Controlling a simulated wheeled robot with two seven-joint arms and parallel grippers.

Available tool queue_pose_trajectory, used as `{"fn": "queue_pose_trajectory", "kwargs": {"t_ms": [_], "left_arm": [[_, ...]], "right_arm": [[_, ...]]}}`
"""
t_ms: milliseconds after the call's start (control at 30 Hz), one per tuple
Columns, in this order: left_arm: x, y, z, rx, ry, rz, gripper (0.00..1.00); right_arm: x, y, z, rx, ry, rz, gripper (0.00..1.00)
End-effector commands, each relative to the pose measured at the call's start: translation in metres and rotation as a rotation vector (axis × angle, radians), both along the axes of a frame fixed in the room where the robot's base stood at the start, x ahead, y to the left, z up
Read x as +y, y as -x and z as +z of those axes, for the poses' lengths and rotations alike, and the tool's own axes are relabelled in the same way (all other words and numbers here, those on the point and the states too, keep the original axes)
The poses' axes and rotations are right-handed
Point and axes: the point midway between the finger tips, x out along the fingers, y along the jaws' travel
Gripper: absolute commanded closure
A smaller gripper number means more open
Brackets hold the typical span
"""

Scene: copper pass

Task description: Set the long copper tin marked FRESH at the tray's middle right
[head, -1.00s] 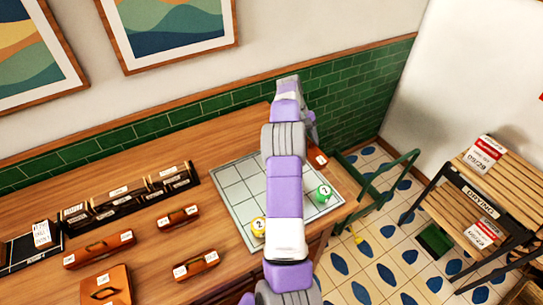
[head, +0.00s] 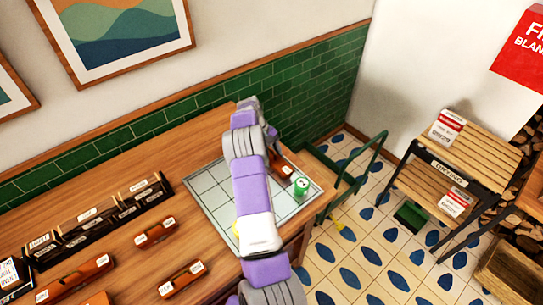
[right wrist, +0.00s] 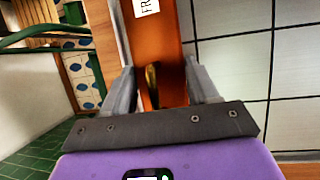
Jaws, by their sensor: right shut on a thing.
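The long copper tin marked FRESH (right wrist: 156,55) is between the fingers of my right gripper (right wrist: 162,85), which is shut on its brass-coloured handle. Its label is partly cut off in the right wrist view. In the head view the tin (head: 281,165) shows beyond my forearm, near the right edge of the pale gridded tray (head: 213,192). I cannot tell whether it touches the tray. My right gripper (head: 268,135) is mostly hidden there by my arm. My left gripper is not in view.
A green numbered piece (head: 301,187) stands on the tray close to the tin. Other copper tins (head: 155,232) and a black rack (head: 100,218) are on the counter at left. A green-railed cart (head: 350,170) stands right.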

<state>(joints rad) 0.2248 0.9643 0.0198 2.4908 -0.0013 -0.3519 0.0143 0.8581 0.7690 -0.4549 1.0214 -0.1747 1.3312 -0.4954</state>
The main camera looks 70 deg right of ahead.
Motion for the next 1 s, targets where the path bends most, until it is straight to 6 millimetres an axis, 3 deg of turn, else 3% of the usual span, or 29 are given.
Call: {"fn": "queue_pose_trajectory", "kwargs": {"t_ms": [267, 300, 467, 767, 1000], "left_arm": [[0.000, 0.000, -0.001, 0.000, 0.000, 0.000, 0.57], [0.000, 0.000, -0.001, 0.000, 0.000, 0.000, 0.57], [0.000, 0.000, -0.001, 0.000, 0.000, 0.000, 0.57], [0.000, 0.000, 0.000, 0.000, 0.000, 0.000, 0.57], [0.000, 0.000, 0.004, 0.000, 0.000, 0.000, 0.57]], "right_arm": [[-0.001, 0.000, -0.001, 0.000, 0.002, 0.001, 1.00], [0.000, 0.000, -0.002, 0.000, 0.001, 0.001, 0.39], [0.000, 0.000, -0.002, 0.000, 0.001, 0.001, 0.15], [0.000, 0.000, 0.000, 0.000, 0.001, 0.001, 0.15], [-0.004, -0.012, 0.029, -0.003, 0.005, 0.002, 0.15]]}}
